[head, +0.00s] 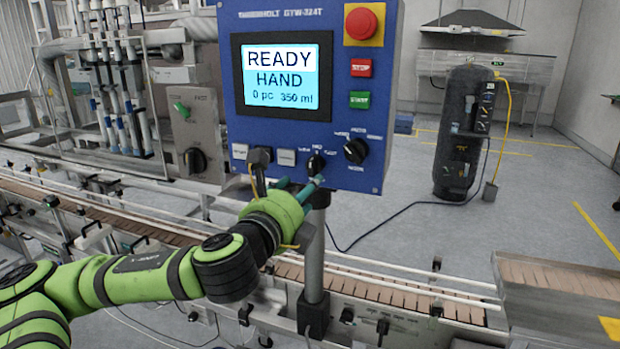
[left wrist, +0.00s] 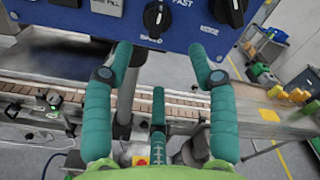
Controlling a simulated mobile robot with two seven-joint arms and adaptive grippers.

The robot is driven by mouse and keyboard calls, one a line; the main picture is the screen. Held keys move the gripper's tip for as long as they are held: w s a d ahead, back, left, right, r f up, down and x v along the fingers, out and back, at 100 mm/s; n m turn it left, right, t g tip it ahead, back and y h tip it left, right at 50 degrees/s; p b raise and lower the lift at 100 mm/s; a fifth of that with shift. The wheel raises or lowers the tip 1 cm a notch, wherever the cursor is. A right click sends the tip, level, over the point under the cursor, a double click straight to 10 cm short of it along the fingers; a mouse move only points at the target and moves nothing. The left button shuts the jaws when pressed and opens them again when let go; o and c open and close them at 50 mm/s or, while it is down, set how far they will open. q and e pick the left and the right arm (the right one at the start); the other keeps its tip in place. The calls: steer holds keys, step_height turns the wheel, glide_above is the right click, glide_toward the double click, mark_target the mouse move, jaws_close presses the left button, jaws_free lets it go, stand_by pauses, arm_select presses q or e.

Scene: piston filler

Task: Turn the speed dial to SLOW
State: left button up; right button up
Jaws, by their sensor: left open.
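The speed dial (head: 316,163) is a small black knob low on the blue control panel (head: 232,60). In the left wrist view the speed dial (left wrist: 157,18) sits at the top, with SPEED printed below it and FAST to its right. I cannot tell for sure where its pointer stands, and no SLOW mark is legible. My left gripper (head: 300,184) is open just in front of the panel's lower edge. My right gripper is not in view.
The screen (head: 282,78) reads READY, HAND, 0 pc, 350 ml. The mode dial (head: 356,151) is close on the right of the speed dial. A red mushroom button (head: 361,23) is at the panel's top right. A conveyor (head: 380,290) runs below the panel.

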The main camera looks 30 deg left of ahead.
mark_target(310, 170)
arm_select(q)
steer(key=shift+m, duration=0.3)
steer(key=w+p, duration=0.1)
steer(key=w, duration=0.1)
steer(key=w+a+r+p, duration=0.1)
steer(key=w, duration=0.1)
steer(key=w+a+p, duration=0.1)
steer(key=w, duration=0.1)
steer(key=shift+w+a+r, duration=0.15)
steer(key=shift+w+r, duration=0.1)
steer(key=shift+w, duration=0.15)
steer(key=c, duration=1.1)
